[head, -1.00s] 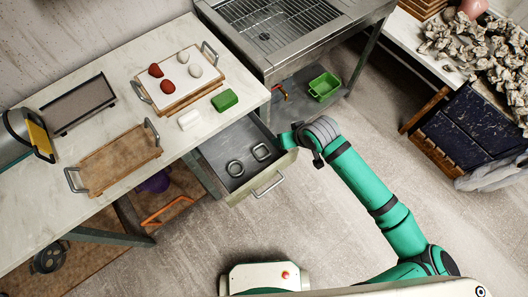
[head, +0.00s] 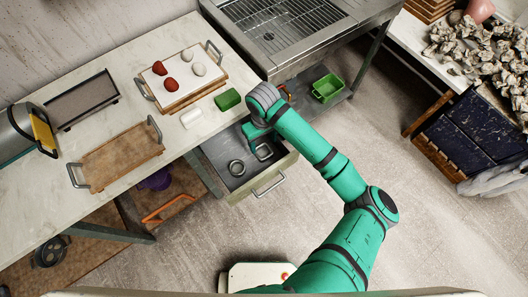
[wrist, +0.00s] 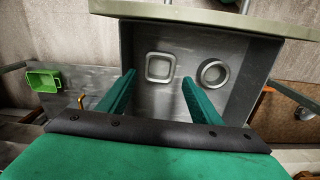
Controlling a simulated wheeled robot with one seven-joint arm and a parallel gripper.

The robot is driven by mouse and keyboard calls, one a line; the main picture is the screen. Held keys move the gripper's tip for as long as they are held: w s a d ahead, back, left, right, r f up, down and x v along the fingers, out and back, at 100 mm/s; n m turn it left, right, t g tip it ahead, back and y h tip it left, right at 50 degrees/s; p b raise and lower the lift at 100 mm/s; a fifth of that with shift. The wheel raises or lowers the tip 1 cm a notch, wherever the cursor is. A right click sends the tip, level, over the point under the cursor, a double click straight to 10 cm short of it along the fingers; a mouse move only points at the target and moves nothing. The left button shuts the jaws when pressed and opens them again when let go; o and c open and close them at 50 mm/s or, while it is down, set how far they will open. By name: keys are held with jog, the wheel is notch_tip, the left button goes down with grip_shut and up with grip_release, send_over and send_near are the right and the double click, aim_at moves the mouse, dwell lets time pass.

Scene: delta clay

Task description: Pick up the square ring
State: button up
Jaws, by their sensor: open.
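The square ring (wrist: 160,67) is a silvery frame with rounded corners, lying on the bottom of an open drawer (wrist: 140,102). In the head view the square ring (head: 264,152) shows near the drawer's right side, partly beside my arm. A round ring (wrist: 214,73) lies to its right in the wrist view and to its left in the head view (head: 237,168). My gripper (wrist: 158,84) is open and empty. Its two green fingers point into the drawer, one toward each side of the square ring, and appear above it. Contact cannot be told.
The drawer's front wall (head: 268,181) and side walls surround the rings closely. A green bin (head: 327,88) stands on the lower shelf right.

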aim_at(264, 154)
notch_tip(264, 154, down, 8)
jog(key=shift+r, duration=0.25)
jog(key=shift+c, duration=0.4)
jog(key=c, duration=0.9)
